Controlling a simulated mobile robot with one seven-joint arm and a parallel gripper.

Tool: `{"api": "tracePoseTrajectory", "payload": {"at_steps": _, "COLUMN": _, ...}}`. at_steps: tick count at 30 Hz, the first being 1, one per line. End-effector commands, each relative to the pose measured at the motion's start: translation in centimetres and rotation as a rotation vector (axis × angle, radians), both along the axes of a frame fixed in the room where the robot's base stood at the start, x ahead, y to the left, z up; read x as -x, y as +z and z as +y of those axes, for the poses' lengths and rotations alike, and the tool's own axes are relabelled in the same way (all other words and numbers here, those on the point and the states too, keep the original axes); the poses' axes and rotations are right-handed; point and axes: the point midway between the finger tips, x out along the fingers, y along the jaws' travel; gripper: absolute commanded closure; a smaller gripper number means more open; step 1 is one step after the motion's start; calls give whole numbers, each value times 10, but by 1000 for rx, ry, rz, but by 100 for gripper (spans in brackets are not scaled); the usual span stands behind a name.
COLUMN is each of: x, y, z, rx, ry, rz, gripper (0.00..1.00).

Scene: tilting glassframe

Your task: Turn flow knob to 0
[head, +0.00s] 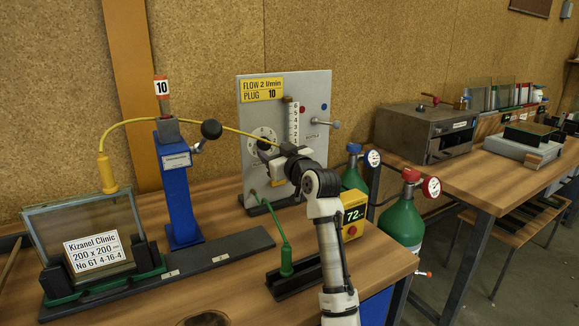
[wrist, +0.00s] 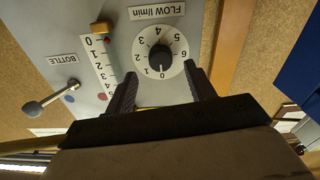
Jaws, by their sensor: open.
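In the head view the white dial (head: 256,135) is partly hidden by my gripper. My gripper (wrist: 161,84) is open and empty, its two dark fingers pointing at the panel on either side of the dial's lower part in the wrist view. In the head view my gripper (head: 275,160) is in front of the panel.
A blue post (head: 180,195) and a glass frame (head: 85,225) stand left. Green cylinders (head: 404,220) stand right.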

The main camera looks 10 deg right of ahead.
Motion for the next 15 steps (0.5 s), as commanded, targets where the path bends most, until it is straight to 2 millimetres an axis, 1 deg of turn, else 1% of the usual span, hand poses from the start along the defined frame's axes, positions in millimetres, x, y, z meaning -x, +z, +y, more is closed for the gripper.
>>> {"api": "tracePoseTrajectory", "payload": {"at_steps": 1, "x": 12, "y": -4, "z": -6, "rx": -1, "ry": -2, "rz": -2, "gripper": 46}}
{"api": "tracePoseTrajectory", "payload": {"at_steps": 6, "x": 49, "y": -3, "z": -21, "rx": 0, "ry": -3, "rz": -3, "gripper": 46}}
{"api": "tracePoseTrajectory", "payload": {"at_steps": 9, "x": 66, "y": -3, "z": -27, "rx": 0, "ry": -3, "rz": -2, "gripper": 46}}
{"api": "tracePoseTrajectory", "payload": {"at_steps": 12, "x": 78, "y": -2, "z": -32, "rx": 0, "ry": -2, "rz": 0, "gripper": 46}}
{"api": "tracePoseTrajectory", "payload": {"at_steps": 15, "x": 85, "y": -1, "z": -35, "rx": 0, "ry": -1, "rz": 0, "gripper": 46}}
